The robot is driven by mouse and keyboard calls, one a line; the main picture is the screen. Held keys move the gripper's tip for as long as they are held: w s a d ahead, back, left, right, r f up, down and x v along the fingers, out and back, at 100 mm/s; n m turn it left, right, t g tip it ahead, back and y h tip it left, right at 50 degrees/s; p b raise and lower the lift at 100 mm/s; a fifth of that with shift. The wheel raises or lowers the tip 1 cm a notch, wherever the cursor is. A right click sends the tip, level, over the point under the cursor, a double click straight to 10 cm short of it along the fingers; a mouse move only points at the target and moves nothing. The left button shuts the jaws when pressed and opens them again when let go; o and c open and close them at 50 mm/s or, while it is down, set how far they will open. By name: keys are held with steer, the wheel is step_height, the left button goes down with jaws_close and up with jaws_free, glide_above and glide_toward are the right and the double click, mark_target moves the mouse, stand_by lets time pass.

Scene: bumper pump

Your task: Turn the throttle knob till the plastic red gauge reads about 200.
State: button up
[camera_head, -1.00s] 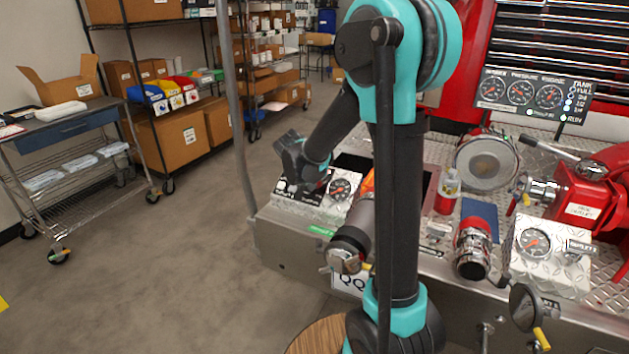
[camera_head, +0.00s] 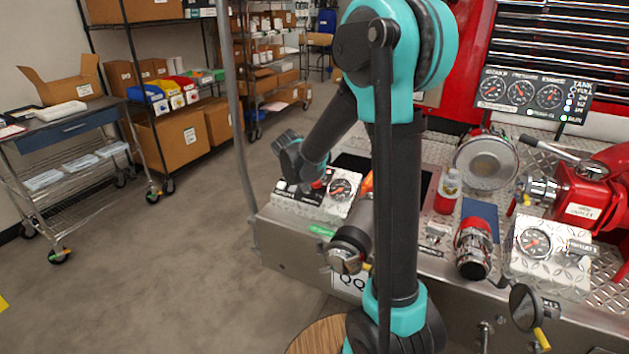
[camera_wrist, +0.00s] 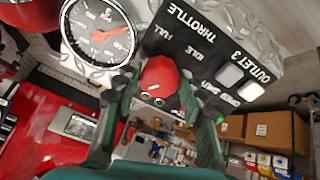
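The red throttle knob (camera_wrist: 160,77) sits on a black panel lettered THROTTLE, IDLE and FULL in the wrist view. The green fingers of my gripper (camera_wrist: 158,92) stand on either side of the knob, close to it; contact is unclear. A round black-faced gauge (camera_wrist: 98,32) with a red needle is beside the panel, seen turned; its numbers are too small to read. The same gauge (camera_head: 342,188) shows in the head view on the diamond-plate box (camera_head: 331,212). There my gripper (camera_head: 316,183) is at the box's panel, its fingers mostly hidden.
A panel of three gauges (camera_head: 520,92) stands at the back right. A second gauge box (camera_head: 548,262), a red and chrome fitting (camera_head: 473,248) and a small bottle (camera_head: 447,192) share the metal deck. A vertical pole (camera_head: 236,120) rises left of the box.

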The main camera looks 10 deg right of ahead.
steer(key=shift+o, duration=1.4)
steer(key=v, duration=1.2)
steer(key=shift+a, duration=0.1)
